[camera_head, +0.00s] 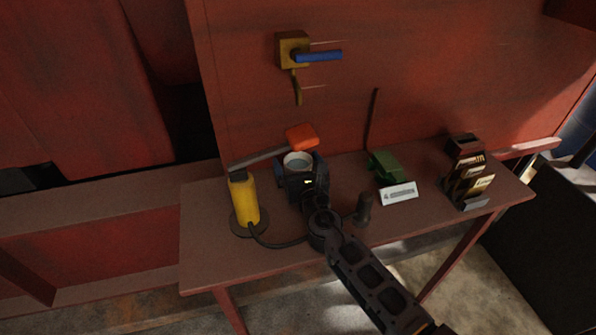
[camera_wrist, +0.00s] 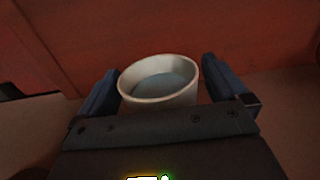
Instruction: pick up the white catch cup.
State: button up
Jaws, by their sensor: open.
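The white catch cup (camera_head: 298,160) stands on the brown table, toward its back edge, and looks upright. It has a pale bluish inside. In the wrist view the cup (camera_wrist: 158,84) sits between the two dark blue fingers of my gripper (camera_wrist: 170,88). The fingers stand apart, one on each side of the cup, with a small gap showing at the right finger. In the head view my gripper (camera_head: 301,172) is at the cup and hides its lower part. The cup's base is hidden in both views.
A yellow cylinder (camera_head: 243,200) with a dark lever and orange-red pad (camera_head: 301,137) stands left of the cup. A green block (camera_head: 385,167), a white label (camera_head: 399,193), a dark knob (camera_head: 363,208) and a card rack (camera_head: 470,185) are to the right. A red wall (camera_head: 420,70) rises behind.

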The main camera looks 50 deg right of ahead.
jog(key=shift+w+d, duration=0.35)
jog(key=shift+w, duration=0.2)
jog(key=shift+c, duration=0.3)
jog(key=c, duration=1.1)
jog(key=shift+r+p, duration=0.4)
jog(key=shift+r, duration=0.15)
notch_tip(320, 180, up, 4)
jog(key=p, duration=0.2)
jog(key=shift+f+p, duration=0.1)
jog(key=shift+p, duration=0.3)
jog(key=shift+s+d+r+p, duration=0.5)
jog(key=shift+s+d+r, duration=0.5)
jog(key=shift+s+d, duration=0.4)
jog(key=shift+s+d+r+p, duration=0.55)
jog(key=shift+s+d+r, duration=0.45)
jog(key=shift+s+d, duration=0.35)
jog(key=shift+s+d+r+p, duration=0.5)
jog(key=shift+s+d+r, duration=0.5)
jog(key=shift+s+d, duration=0.4)
